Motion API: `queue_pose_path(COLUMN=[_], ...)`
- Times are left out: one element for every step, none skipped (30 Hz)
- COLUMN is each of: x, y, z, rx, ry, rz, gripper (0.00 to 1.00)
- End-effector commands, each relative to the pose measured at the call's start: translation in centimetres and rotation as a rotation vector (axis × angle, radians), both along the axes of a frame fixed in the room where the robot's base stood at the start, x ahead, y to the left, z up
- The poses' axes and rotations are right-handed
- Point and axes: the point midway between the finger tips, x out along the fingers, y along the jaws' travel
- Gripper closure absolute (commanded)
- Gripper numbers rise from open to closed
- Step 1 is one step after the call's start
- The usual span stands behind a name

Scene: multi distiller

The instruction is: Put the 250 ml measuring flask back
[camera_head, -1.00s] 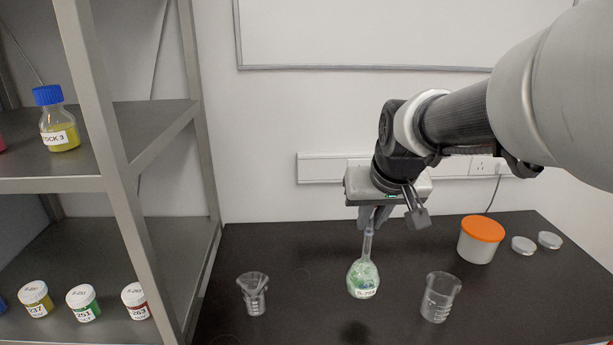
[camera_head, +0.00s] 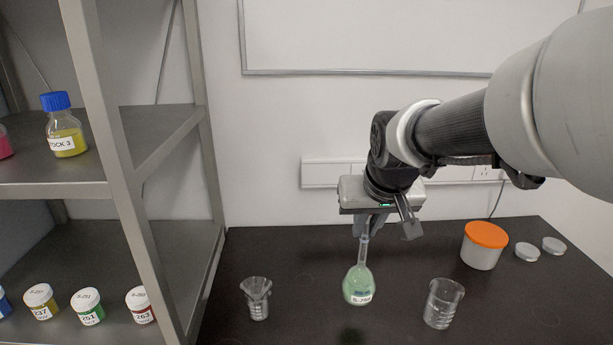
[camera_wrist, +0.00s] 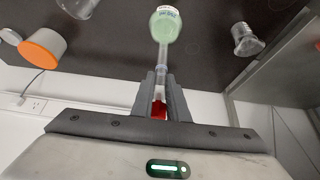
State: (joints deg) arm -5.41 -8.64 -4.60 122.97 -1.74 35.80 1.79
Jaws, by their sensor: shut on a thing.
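The measuring flask (camera_head: 358,286) has a round body with green content, a white label and a long thin neck. My gripper (camera_head: 367,228) is shut on the neck of the flask from above. The flask hangs nearly upright, and I cannot tell for sure whether its base touches the table. In the wrist view the flask (camera_wrist: 165,26) points away from my gripper (camera_wrist: 160,85), its neck between the two grey fingers. A red part shows between the fingers at the neck's end.
A white tub with orange lid (camera_head: 483,246) and two small discs (camera_head: 540,249) stand at the right. A metal shelf (camera_head: 110,190) with labelled jars and bottles bounds the left.

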Motion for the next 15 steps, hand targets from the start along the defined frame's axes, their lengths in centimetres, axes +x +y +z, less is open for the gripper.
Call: queue_pose_path(x=[0.1, 0.1, 0.3, 0.5, 0.7, 1.1, 1.5, 1.8, 2.3, 2.6, 2.8, 2.9, 2.9, 2.9, 2.9], y=[0.0, 0.0, 0.0, 0.0, 0.0, 0.0, 0.0, 0.0, -0.1, -0.1, -0.1, -0.2, -0.2, -0.2, -0.2], z=[0.1, 0.2, 0.5, 0.8, 1.1, 1.6, 2.0, 2.4, 2.7, 2.7, 2.4, 1.7, 1.0, 0.3, -0.6], rx=[0.000, 0.000, 0.000, 0.000, 0.000, 0.001, 0.000, 0.000, 0.001, 0.001, 0.000, 0.000, 0.000, 0.000, 0.000], ry=[-0.002, -0.002, -0.002, -0.003, -0.002, -0.002, -0.002, -0.003, -0.002, -0.002, -0.002, 0.000, 0.000, -0.001, 0.000], rz=[0.000, 0.000, 0.000, 0.000, 0.000, 0.000, 0.001, 0.001, 0.000, 0.000, -0.001, -0.001, -0.001, -0.001, -0.001], gripper=[1.00, 1.00, 1.00, 1.00, 1.00, 1.00, 1.00, 1.00, 1.00, 1.00, 1.00, 1.00, 1.00, 1.00, 1.00])
